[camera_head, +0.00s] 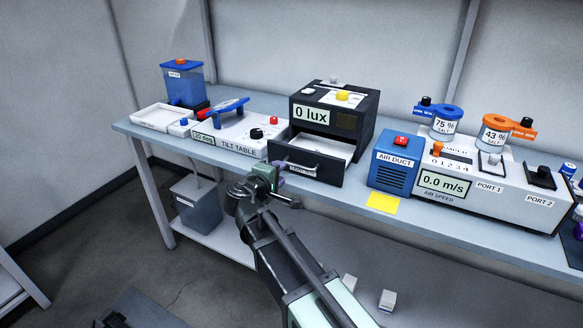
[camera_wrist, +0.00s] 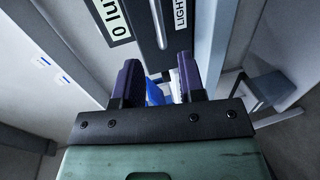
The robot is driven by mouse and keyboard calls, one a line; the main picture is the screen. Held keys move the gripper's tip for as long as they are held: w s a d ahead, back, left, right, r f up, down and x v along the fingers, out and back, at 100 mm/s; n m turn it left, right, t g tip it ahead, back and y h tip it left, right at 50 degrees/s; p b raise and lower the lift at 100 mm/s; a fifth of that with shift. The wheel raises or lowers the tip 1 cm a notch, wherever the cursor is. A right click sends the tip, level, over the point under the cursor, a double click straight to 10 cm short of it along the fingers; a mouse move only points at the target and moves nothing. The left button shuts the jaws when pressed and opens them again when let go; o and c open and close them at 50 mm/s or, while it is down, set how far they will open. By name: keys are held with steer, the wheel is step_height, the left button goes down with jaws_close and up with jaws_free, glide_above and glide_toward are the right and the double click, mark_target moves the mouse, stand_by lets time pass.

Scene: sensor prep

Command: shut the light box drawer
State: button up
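The light box (camera_head: 353,122) is a dark box on the bench with a "0 lux" display.
The tilt table (camera_head: 238,136) stands left of the drawer. The blue air duct box (camera_head: 395,160) stands right of it, with a yellow note (camera_head: 384,202) at the bench edge. The air speed unit (camera_head: 480,190) is farther right. Room in front of the bench is free around my arm.

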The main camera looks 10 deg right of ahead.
mark_target(291, 165)
steer(key=b+x, duration=0.1)
steer(key=x, duration=0.7)
steer(key=shift+d+f, duration=0.1)
steer(key=shift+f, duration=0.05)
jaws_close()
